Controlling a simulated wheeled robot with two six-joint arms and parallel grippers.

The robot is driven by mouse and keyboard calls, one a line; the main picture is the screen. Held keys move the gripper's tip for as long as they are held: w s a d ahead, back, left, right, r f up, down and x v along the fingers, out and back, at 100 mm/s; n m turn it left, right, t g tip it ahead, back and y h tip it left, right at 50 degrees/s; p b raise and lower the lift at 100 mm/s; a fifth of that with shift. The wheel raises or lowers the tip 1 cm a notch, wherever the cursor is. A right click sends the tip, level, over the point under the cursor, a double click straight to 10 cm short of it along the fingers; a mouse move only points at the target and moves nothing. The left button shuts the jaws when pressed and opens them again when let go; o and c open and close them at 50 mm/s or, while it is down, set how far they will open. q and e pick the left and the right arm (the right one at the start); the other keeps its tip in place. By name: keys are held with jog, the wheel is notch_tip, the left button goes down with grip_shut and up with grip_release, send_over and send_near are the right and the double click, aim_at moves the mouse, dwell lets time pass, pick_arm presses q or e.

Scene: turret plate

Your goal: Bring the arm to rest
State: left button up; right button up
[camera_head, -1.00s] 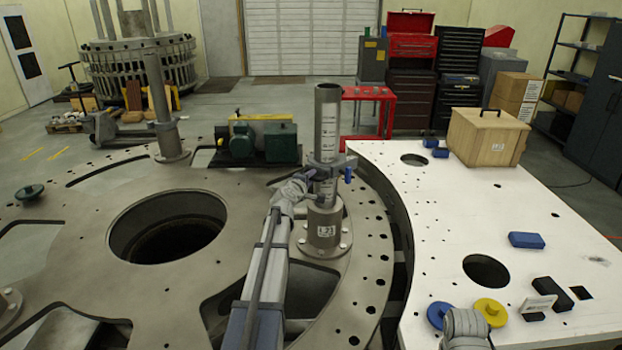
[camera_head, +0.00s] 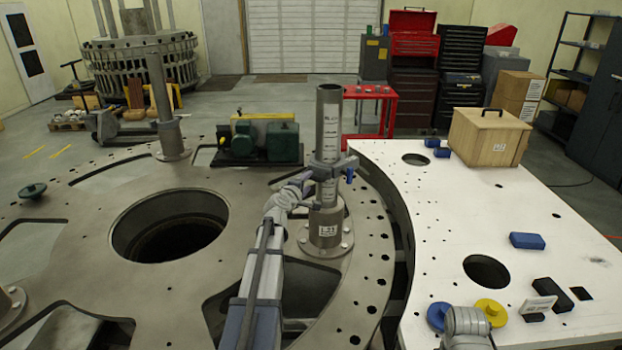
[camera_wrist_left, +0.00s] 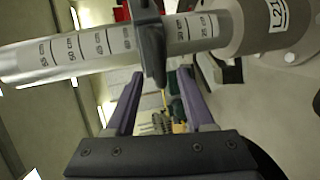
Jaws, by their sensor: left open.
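My left arm reaches up to an upright metal post (camera_head: 329,120) with a measuring scale, standing on a flanged foot labelled L21 (camera_head: 327,232). A dark collar (camera_head: 333,166) with a blue knob sits around the post. My left gripper (camera_head: 314,183) is beside the post, just below the collar. In the left wrist view, the open jaws (camera_wrist_left: 160,76) point at the post (camera_wrist_left: 88,50), with the collar's dark arm (camera_wrist_left: 151,45) in front of the gap. Whether a finger touches the collar is unclear. Part of my right arm shows at the bottom right; its gripper does not show.
The post stands on a large round turret plate (camera_head: 75,240) with a wide central hole. A second post (camera_head: 160,100) and a green motor unit (camera_head: 262,141) stand farther back. A white table (camera_head: 450,230) on the right holds a wooden box (camera_head: 488,138), blue blocks and discs.

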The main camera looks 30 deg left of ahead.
pick_arm(q)
jog(key=v, duration=0.2)
jog(key=shift+s, duration=0.3)
jog(key=d+f+m+g+h+b, duration=0.1)
jog(key=d+f+m+h, duration=0.25)
jog(key=d, duration=0.55)
jog(key=d+f+m+g+h+b, duration=0.1)
jog(key=d+f+m+g+h, duration=0.2)
jog(key=d, duration=0.6)
jog(key=s+d+f+m+g+b, duration=0.1)
jog(key=s+d+f+m+g, duration=0.25)
jog(key=s+d+f, duration=0.4)
jog(key=s+d+f+m+g+b, duration=0.2)
jog(key=s+d+f+m, duration=0.25)
jog(key=d, duration=0.65)
jog(key=s+d+f+m+g+y+b, duration=0.1)
jog(key=s+d+f+m+g, duration=0.1)
jog(key=s, duration=0.4)
jog(key=s+d+f+m+g+y, duration=0.2)
jog(key=s+m, duration=0.2)
jog(key=s, duration=0.2)
jog(key=s+d+f+m+g+y+b, duration=0.1)
jog(key=s+f+m+g+y, duration=0.1)
jog(key=s, duration=0.4)
jog(key=shift+s+d+f+m+b, duration=0.3)
jog(key=shift+s+d+m+b, duration=0.05)
jog(key=shift+d+m, duration=0.1)
